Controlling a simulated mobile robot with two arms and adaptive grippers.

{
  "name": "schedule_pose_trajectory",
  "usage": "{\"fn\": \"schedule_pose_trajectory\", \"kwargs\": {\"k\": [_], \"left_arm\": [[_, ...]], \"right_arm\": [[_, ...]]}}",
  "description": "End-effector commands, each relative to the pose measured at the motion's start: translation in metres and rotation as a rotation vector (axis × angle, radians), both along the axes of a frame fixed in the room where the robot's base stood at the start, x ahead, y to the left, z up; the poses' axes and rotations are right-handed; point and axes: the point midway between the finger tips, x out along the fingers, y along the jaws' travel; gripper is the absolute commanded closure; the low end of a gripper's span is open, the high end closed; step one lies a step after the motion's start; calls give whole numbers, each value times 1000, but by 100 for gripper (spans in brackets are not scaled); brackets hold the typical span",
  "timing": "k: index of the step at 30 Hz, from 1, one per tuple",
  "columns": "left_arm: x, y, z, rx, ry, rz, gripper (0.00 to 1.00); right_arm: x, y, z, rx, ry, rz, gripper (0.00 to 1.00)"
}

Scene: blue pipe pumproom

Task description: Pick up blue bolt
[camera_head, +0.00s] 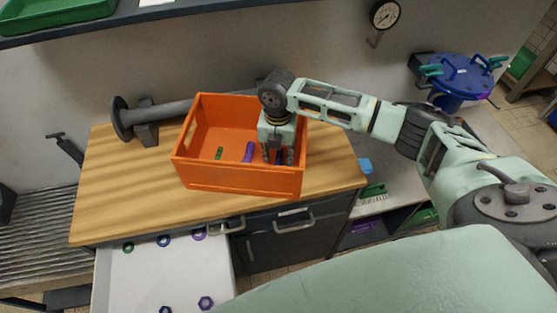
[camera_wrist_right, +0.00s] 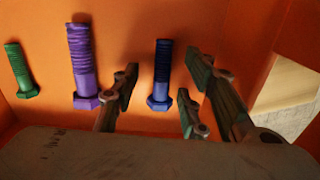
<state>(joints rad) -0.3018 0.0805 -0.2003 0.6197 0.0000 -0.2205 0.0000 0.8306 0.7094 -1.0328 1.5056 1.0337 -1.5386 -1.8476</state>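The blue bolt (camera_wrist_right: 161,75) lies in the orange crate (camera_head: 240,178), dark blue with its hex head toward my gripper in the right wrist view. In the head view only a small dark part of it shows beside the fingers. My right gripper (camera_head: 279,156) reaches down into the crate's right part. In the right wrist view its fingers (camera_wrist_right: 160,95) stand apart on either side of the bolt, with nothing held between them. Whether a finger touches the bolt cannot be told. My left gripper is not in view.
A purple bolt (camera_wrist_right: 83,65) and a green bolt (camera_wrist_right: 20,70) lie left of the blue one. The crate walls surround them on the wooden worktop (camera_head: 120,190). A grey flanged pipe (camera_head: 160,113) lies behind. An open drawer (camera_head: 180,275) holds several nuts.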

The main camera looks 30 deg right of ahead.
Motion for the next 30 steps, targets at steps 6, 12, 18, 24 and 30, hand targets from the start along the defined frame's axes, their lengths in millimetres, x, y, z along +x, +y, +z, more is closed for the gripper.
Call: {"fn": "schedule_pose_trajectory", "kwargs": {"k": [6, 12, 18, 24, 30], "left_arm": [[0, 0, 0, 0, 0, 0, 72], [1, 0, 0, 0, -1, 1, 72], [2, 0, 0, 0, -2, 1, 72], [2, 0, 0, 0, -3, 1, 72], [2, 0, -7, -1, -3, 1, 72]], "right_arm": [[0, 0, 1, 0, 0, 0, 81], [0, 0, 1, 0, 0, 0, 98], [1, 0, 1, 0, -1, 0, 100], [1, 0, 2, 1, -2, 0, 100], [2, 0, 23, 2, -7, 0, 100]]}}
